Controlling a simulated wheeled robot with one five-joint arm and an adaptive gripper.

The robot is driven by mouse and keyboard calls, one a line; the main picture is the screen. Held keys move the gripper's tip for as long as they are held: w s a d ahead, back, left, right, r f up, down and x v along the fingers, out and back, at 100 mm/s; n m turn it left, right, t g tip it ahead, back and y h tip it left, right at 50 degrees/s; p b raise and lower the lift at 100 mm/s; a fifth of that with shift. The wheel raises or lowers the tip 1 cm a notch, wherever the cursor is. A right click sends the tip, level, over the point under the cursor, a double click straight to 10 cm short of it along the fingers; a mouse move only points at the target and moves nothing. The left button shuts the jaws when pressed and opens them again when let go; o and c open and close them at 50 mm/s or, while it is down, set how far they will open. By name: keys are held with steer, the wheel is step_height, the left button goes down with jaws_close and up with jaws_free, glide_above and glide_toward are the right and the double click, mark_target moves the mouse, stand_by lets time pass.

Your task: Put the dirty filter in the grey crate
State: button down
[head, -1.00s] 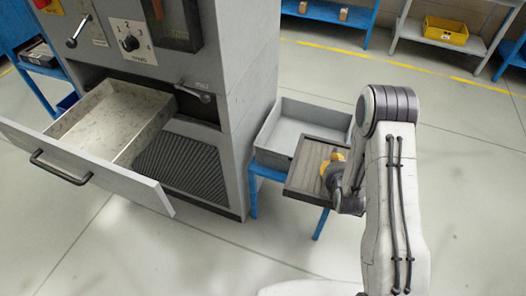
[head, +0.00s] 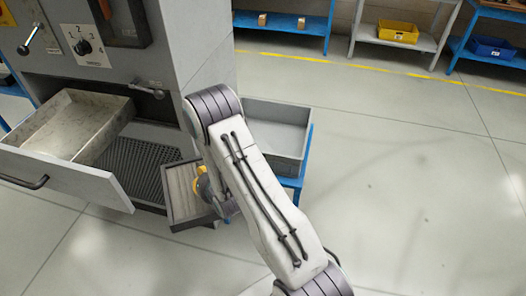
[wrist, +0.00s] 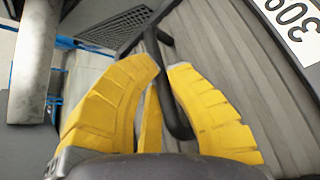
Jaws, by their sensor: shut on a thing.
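The dirty filter (head: 180,188) is a flat panel with a dark frame and a grimy, ribbed grey-brown face. My yellow-fingered gripper (head: 203,186) is shut on its dark bar handle, which shows between the fingers in the wrist view (wrist: 175,100). The filter is held tilted in front of the cabinet's lower right corner, left of the crate. The grey crate (head: 283,132) stands on a blue stand to the right of the cabinet. My arm hides its left part; the visible inside looks empty.
The grey cabinet (head: 190,60) has an open drawer (head: 75,125) sticking out at the left, with a dark ribbed grille (head: 135,165) below it. Blue shelves (head: 290,30) with small boxes and a yellow bin (head: 398,27) line the back. The floor to the right is clear.

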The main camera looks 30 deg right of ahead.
step_height(320, 180, down, 22)
steer(key=w+f+b, duration=0.1)
steer(key=w+b, duration=0.1)
steer(key=b, duration=2.5)
step_height(320, 180, up, 12)
steer(key=f+p, duration=0.1)
steer(key=p, duration=1)
steer(key=s+d+r+m+h, duration=0.3)
steer(key=d+r, duration=0.9)
steer(key=d, duration=0.1)
steer(key=s+d+r+m+g+h, duration=0.1)
steer(key=s+d+r+m+h, duration=0.1)
steer(key=d+r, duration=1.1)
steer(key=shift+s+d+m+g+h+b, duration=0.2)
steer(key=shift+s+m+g+h+b, duration=0.1)
steer(key=shift+s+m+h+b, duration=0.15)
